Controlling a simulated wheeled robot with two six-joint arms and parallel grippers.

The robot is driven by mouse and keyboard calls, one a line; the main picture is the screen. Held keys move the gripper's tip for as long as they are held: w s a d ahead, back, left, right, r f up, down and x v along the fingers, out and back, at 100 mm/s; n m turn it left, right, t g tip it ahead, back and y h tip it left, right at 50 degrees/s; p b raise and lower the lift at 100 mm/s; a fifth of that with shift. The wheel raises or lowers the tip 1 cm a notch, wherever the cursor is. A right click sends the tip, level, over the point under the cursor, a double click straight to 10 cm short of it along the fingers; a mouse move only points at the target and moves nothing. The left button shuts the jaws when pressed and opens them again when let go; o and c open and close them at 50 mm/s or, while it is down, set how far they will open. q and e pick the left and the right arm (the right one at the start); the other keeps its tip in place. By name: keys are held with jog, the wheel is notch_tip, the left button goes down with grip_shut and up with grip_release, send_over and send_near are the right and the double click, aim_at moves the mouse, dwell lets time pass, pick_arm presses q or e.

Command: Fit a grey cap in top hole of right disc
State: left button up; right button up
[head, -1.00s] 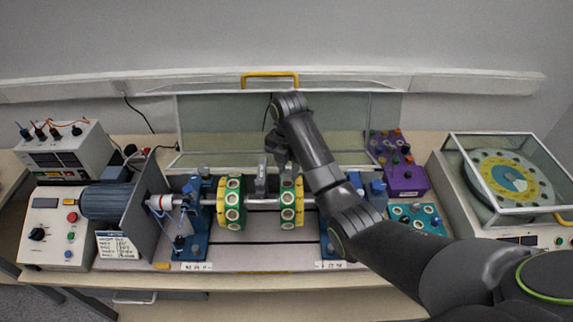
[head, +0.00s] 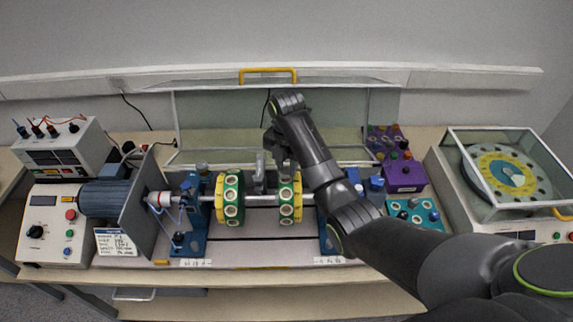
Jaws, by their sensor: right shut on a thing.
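The right disc (head: 285,208), green and yellow with pale-ringed holes, sits on the shaft. The left disc (head: 230,205) of the same kind is on the shaft to its left. My right gripper (head: 272,180) comes down from above and behind, its fingers at the upper part of the right disc. It is shut on a small grey cap, which the fingers hide almost wholly. The disc's top hole is hidden behind the gripper, so I cannot tell whether the cap touches it. My left gripper is not in view.
Blue bearing stands (head: 193,225) flank the discs. A raised clear guard (head: 215,118) is behind. A purple box (head: 404,177) and teal tray (head: 428,212) lie to the right, near my arm.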

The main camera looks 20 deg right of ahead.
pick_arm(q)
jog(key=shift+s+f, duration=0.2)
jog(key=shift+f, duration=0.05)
pick_arm(e)
jog(key=shift+f, duration=0.85)
jog(key=o, duration=1)
